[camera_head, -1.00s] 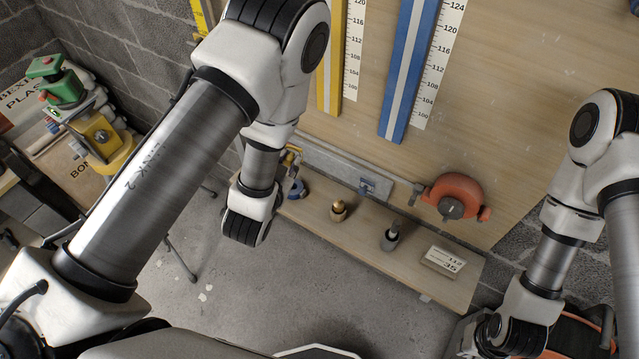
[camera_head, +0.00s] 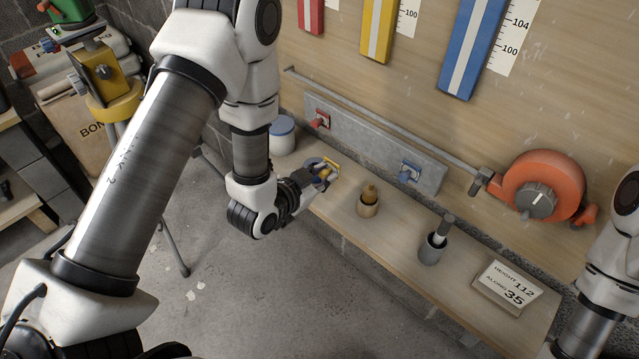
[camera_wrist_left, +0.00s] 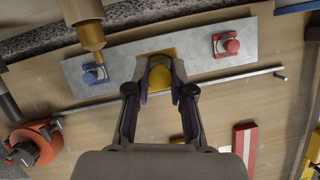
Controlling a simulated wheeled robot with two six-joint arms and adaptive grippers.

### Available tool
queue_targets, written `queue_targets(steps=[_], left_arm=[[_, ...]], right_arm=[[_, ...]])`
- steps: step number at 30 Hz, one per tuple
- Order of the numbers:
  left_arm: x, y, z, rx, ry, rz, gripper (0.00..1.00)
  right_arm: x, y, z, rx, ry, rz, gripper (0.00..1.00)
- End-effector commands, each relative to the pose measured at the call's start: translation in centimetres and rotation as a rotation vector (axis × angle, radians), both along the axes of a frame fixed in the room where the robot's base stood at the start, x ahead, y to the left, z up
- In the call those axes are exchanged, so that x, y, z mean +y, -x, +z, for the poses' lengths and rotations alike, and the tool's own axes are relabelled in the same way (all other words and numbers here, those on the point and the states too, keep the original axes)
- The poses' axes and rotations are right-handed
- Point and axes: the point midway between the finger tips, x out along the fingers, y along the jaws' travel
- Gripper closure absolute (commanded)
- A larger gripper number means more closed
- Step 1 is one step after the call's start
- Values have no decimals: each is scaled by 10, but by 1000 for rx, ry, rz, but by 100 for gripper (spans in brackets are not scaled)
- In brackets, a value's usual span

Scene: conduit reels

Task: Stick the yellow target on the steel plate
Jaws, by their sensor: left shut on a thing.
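The steel plate (camera_head: 365,142) is a long grey strip at the foot of the wooden board; it also shows in the wrist view (camera_wrist_left: 120,65). A red target (camera_head: 321,119) sits on its left part and a blue target (camera_head: 411,172) on its right part. My left gripper (camera_head: 318,176) is shut on the yellow target (camera_head: 332,160). In the wrist view the yellow target (camera_wrist_left: 160,79) lies between the fingertips, in line with the plate between the other two targets. Whether it touches the plate I cannot tell. My right gripper is out of view.
A thin rod and an orange reel (camera_head: 545,185) are on the board.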

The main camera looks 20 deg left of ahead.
Motion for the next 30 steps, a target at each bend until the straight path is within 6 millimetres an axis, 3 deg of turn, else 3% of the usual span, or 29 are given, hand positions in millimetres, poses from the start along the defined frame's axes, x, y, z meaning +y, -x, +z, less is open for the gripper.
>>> queue_targets(steps=[21,30], left_arm=[[-29,-79,1,-3,1,0,100],[-34,-95,1,0,1,3,100]], right_arm=[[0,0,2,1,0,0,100],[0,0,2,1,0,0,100]])
